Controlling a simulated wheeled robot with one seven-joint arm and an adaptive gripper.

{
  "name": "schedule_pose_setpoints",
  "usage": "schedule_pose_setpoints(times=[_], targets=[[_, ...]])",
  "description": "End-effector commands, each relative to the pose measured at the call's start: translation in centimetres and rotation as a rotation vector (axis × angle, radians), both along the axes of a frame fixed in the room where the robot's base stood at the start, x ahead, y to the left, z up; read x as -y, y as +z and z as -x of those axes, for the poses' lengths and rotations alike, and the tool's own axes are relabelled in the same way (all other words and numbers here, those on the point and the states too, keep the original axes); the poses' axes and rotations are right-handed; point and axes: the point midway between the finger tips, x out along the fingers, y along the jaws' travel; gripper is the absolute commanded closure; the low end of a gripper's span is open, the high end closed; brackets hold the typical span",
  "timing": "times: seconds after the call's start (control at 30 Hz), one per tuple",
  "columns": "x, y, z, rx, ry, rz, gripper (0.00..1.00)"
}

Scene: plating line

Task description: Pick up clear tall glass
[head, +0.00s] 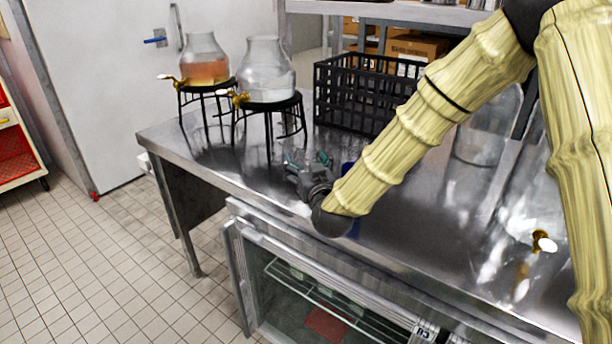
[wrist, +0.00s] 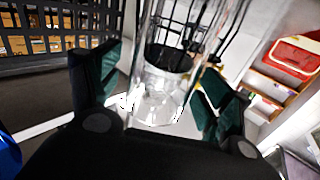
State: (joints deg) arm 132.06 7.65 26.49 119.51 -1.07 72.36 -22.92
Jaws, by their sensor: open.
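The clear tall glass (wrist: 165,98) stands between the two dark green finger pads of my gripper (wrist: 157,82) in the wrist view. The pads are spread on either side of it, with some gap showing, and the gripper is open. In the head view my gripper (head: 308,164) is low over the steel counter, near its front edge. The glass cannot be made out clearly there.
Two glass dispensers, one with amber liquid (head: 204,70) and one clear (head: 265,75), stand on black wire stands at the left. A black crate (head: 345,98) is behind. A blue item (head: 347,169) is partly hidden beside my arm. A glass-front fridge (head: 320,290) is below.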

Motion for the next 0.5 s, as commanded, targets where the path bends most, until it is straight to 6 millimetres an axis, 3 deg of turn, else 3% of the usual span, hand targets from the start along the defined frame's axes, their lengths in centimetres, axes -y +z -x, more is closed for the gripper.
schedule_pose_setpoints(times=[0.3,0.5], targets=[[-0.21,-0.01,-0.52,0.000,0.002,0.001,0.21],[-0.20,0.00,-0.52,0.000,0.001,0.001,0.56]])
